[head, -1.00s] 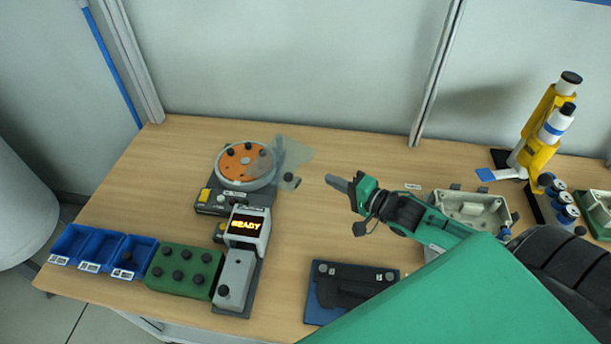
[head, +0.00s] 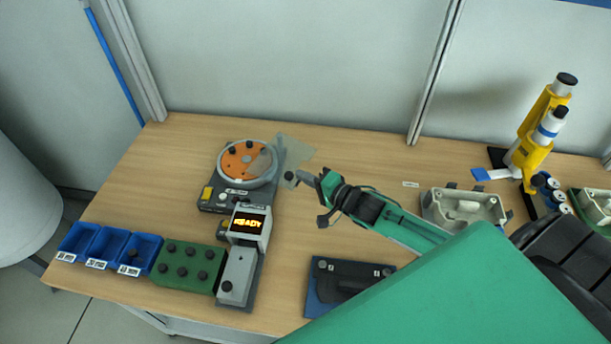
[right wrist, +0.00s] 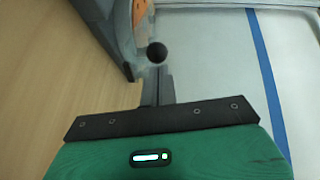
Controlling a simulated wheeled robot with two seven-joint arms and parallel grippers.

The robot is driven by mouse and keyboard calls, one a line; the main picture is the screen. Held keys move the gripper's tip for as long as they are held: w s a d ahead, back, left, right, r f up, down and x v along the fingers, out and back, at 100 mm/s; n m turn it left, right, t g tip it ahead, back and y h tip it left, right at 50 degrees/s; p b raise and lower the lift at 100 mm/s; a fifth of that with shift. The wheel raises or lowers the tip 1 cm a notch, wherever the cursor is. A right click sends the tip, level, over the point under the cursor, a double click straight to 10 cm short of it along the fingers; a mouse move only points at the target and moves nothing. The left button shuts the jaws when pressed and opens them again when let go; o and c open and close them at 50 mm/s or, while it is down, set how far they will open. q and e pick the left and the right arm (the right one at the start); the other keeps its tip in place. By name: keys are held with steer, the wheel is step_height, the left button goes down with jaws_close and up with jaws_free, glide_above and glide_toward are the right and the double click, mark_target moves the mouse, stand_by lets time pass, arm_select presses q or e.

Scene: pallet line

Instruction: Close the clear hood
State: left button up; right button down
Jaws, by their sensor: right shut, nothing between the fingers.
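The clear hood (head: 296,152) is a see-through panel standing open at the right of the round orange-topped unit (head: 243,162). A dark round knob (head: 289,175) sits at its lower right edge. My right gripper (head: 302,177) is shut and empty, its fingertips just right of the knob. In the right wrist view the shut fingertips (right wrist: 157,76) lie just below the dark knob (right wrist: 156,53); I cannot tell whether they touch. The orange disc shows partly at the top there. My left gripper is not in view.
A display reading READY (head: 248,224) stands in front of the unit. Blue bins (head: 105,246) and a green block with dark knobs (head: 186,268) are at the front left. A dark pad (head: 345,282) and a pale tray (head: 462,210) lie to the right. The back middle of the table is clear.

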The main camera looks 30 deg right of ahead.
mark_target(290, 189)
steer(key=shift+a, duration=0.15)
steer(key=shift+w+a+r+m+t+h+p, duration=0.15)
steer(key=shift+a+m+t+h+p, duration=0.45)
steer(key=shift+a+h, duration=0.6)
steer(key=shift+w+a, duration=0.25)
steer(key=shift+a, duration=0.45)
steer(key=shift+w+a+p, duration=0.15)
steer(key=shift+w+a, duration=0.35)
steer(key=shift+a, duration=0.55)
steer(key=shift+w+a+p, duration=0.2)
steer(key=shift+w+a, duration=0.35)
steer(key=shift+a, duration=0.45)
steer(key=shift+w+a+p, duration=0.15)
steer(key=shift+w+a, duration=0.35)
steer(key=shift+a, duration=0.55)
